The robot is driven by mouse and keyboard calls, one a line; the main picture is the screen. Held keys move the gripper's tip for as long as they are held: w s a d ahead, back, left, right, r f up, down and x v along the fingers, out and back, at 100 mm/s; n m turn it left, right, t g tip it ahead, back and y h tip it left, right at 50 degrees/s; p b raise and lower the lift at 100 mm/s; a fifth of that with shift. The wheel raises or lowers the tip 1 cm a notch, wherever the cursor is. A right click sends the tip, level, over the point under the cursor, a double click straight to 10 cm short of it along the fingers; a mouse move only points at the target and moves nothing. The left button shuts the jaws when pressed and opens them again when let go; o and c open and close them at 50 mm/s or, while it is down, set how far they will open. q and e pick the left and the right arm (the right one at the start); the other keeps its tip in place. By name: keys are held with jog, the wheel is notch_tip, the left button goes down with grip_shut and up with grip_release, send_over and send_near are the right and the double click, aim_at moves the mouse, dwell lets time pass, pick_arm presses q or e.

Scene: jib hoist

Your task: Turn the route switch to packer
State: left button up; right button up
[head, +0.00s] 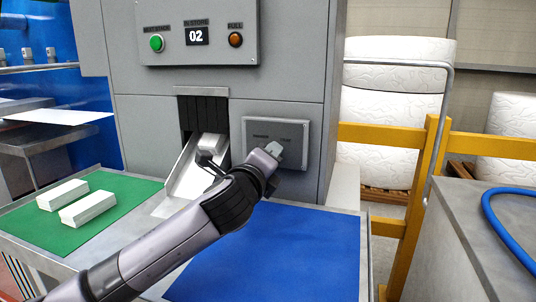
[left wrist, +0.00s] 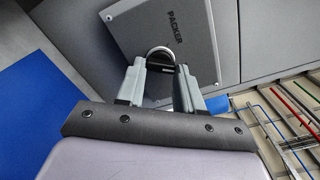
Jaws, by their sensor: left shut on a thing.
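The route switch plate (head: 313,130) is a grey panel on the front of the grey machine, right of the chute opening. In the left wrist view the plate (left wrist: 200,45) carries the word PACKER. The route switch (left wrist: 159,51) has a round silver rim and a dark middle part, and it shows between my left fingers. My left gripper (head: 276,150) reaches the plate from the front and is shut on the switch; it also shows in the left wrist view (left wrist: 162,72). The fingers hide much of the switch, so I cannot tell where it points. My right gripper is not in view.
A chute (head: 192,170) leads from the machine to the table. Two white blocks (head: 75,203) lie on a green mat (head: 118,183); a blue mat (head: 300,255) is bare. An upper panel (head: 197,58) reads 02. A yellow rail (head: 380,137) stands right.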

pick_arm(q)
jog(key=n+p, duration=0.7)
jog(key=n, duration=0.8)
jog(key=shift+r, duration=0.1)
jog(key=shift+n, duration=0.4)
jog(key=o, duration=1)
jog(key=shift+o, duration=0.2)
jog(key=v, duration=0.7)
jog(key=shift+s, duration=0.15)
